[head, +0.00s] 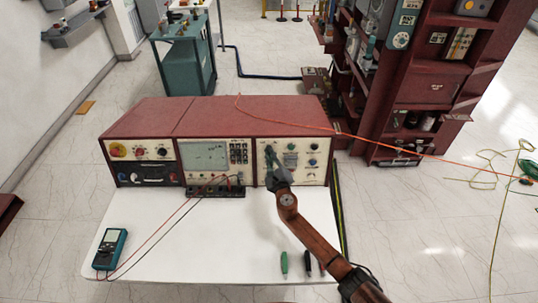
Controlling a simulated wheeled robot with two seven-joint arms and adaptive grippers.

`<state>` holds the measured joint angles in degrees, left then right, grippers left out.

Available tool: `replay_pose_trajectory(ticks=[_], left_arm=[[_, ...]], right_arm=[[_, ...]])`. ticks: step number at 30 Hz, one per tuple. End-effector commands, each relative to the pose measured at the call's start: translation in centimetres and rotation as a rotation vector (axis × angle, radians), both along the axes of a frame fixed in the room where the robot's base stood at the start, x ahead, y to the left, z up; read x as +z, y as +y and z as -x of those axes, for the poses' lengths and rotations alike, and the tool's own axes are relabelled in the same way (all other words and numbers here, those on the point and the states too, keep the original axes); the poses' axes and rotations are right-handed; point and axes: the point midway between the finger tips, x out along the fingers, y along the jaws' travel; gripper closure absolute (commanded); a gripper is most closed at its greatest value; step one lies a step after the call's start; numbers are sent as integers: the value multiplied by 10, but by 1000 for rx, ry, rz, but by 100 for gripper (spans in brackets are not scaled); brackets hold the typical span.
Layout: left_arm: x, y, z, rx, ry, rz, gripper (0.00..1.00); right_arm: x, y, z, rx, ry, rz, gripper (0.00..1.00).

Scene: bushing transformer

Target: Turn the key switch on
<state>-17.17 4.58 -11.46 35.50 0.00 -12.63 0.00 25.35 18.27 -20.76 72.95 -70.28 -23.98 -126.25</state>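The dark red test console (220,115) stands at the back of the white table, its cream front panels facing me. My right gripper (270,154) is up against the left part of the console's right-hand panel (313,162), and its reddish-brown arm comes in from the lower right. The gripper covers part of this panel. I cannot make out the key switch; it may be hidden behind the fingers. Whether the fingers are open or shut, or touch anything, is too small to tell. My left gripper is out of view.
A teal multimeter (110,250) lies at the table's left, its leads running to a black terminal strip (215,191) before the console. A green probe (284,263) and dark ones lie near the front right. A red shelf (428,90) stands behind, right. The table (190,250) is clear in the middle.

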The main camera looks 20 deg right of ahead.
Motion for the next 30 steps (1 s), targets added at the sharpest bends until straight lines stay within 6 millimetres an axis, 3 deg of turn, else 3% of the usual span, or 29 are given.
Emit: replay_pose_trajectory(ticks=[8,30], left_arm=[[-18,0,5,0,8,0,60],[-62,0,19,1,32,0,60]], right_arm=[[-5,2,0,-33,-41,-146,100],[-4,6,-1,-197,-227,-797,100]])
